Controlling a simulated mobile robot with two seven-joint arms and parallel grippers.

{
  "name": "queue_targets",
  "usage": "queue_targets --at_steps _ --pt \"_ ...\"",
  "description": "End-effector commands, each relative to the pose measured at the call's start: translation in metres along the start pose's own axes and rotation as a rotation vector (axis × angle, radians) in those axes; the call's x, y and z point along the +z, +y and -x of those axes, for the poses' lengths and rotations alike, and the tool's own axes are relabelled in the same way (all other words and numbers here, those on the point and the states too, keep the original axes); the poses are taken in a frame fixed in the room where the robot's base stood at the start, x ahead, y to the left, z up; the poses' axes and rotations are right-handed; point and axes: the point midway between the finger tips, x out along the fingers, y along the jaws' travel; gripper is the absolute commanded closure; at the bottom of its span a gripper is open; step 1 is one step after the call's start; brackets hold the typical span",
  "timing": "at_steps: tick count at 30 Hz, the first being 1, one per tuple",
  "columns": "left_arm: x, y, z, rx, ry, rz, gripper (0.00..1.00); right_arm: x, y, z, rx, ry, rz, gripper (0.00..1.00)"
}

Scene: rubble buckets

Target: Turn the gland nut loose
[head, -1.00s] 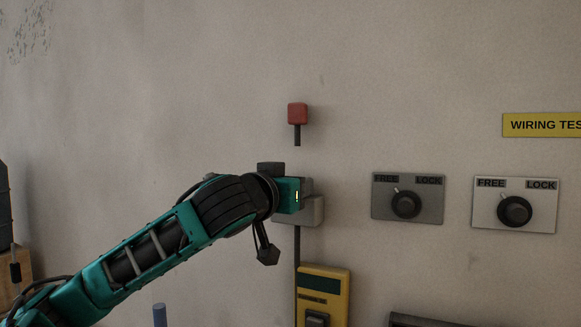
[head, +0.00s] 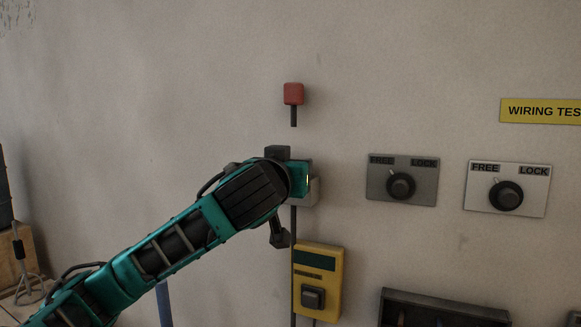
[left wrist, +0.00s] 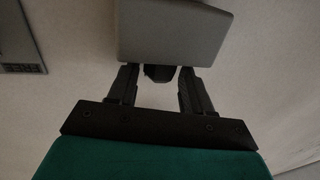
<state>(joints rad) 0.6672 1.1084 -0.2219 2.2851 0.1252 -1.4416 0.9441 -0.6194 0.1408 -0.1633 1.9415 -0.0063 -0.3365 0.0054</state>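A grey box (head: 313,192) is fixed to the wall, mostly hidden behind my left gripper (head: 304,180) in the head view. In the left wrist view the box (left wrist: 175,30) fills the top middle. A dark piece, apparently the gland nut (left wrist: 160,73), sticks out under its lower edge. My left gripper (left wrist: 158,82) has its two dark fingers apart, one on either side of the nut. A gap shows at least on the left of the nut. The fingertips are partly hidden behind the box. My right gripper is in neither view.
A red lamp (head: 293,94) is above the box. A yellow unit (head: 318,270) is below it, beside a dark vertical conduit (head: 293,260). Two FREE/LOCK knob plates (head: 402,180) (head: 507,189) are to the right. A dark tray (head: 440,308) is at lower right.

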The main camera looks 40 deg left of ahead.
Motion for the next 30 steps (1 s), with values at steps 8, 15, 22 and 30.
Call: queue_targets --at_steps 8,15,22,30 --pt "0.0 0.0 0.0 0.001 -0.001 0.0 0.35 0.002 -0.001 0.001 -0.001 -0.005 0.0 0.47" --pt "0.001 0.001 0.007 0.002 0.0 0.001 0.35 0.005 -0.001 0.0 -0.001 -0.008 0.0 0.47" --pt "0.001 0.001 0.05 0.006 0.003 0.002 0.35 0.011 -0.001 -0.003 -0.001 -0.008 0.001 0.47" --pt "0.005 0.001 0.079 0.004 0.005 0.005 0.35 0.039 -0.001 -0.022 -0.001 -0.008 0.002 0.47"
